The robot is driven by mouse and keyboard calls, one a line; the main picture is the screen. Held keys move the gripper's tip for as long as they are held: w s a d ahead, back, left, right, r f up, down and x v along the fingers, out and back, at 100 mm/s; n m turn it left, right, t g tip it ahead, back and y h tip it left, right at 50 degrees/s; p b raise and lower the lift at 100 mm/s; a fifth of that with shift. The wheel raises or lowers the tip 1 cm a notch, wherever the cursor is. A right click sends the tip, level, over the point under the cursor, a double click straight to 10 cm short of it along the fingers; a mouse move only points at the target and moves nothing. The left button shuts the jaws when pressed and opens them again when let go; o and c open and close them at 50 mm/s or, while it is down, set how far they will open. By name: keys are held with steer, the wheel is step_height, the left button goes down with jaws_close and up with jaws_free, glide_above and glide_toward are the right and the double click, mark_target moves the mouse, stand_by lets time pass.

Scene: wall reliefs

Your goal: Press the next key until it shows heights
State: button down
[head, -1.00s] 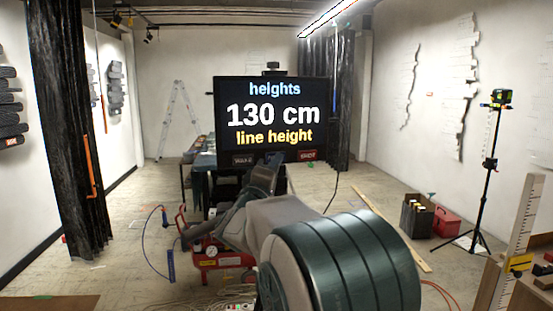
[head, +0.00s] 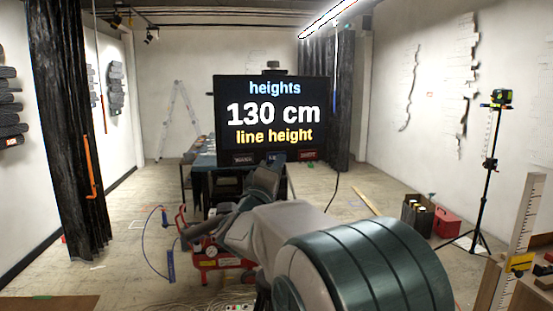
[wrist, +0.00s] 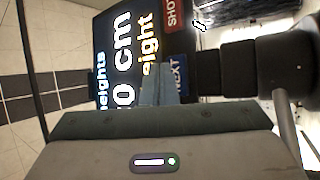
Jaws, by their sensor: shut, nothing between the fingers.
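The black display (head: 270,118) stands in mid-room and reads "heights", "130 cm" and "line height". Its lower edge has a dark key (head: 244,158) at left, a blue key partly hidden by my arm in the middle, and a red key (head: 307,155) at right. In the wrist view the blue NEXT key (wrist: 179,72) is readable, with the red key (wrist: 174,16) above it. My gripper (wrist: 160,68) is shut and empty, its fingertips just beside the NEXT key. I cannot tell whether they touch it. In the head view my wrist sits just below the display.
A red compressor (head: 212,250) with a blue hose is on the floor at left. A tripod (head: 480,240), a red box (head: 446,222) and a marked board (head: 520,230) stand at right. A black curtain (head: 70,130) hangs at left.

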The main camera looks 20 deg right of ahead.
steer(key=s, duration=0.4)
steer(key=shift+s+a, duration=0.25)
steer(key=shift+a, duration=0.1)
stand_by(0.8)
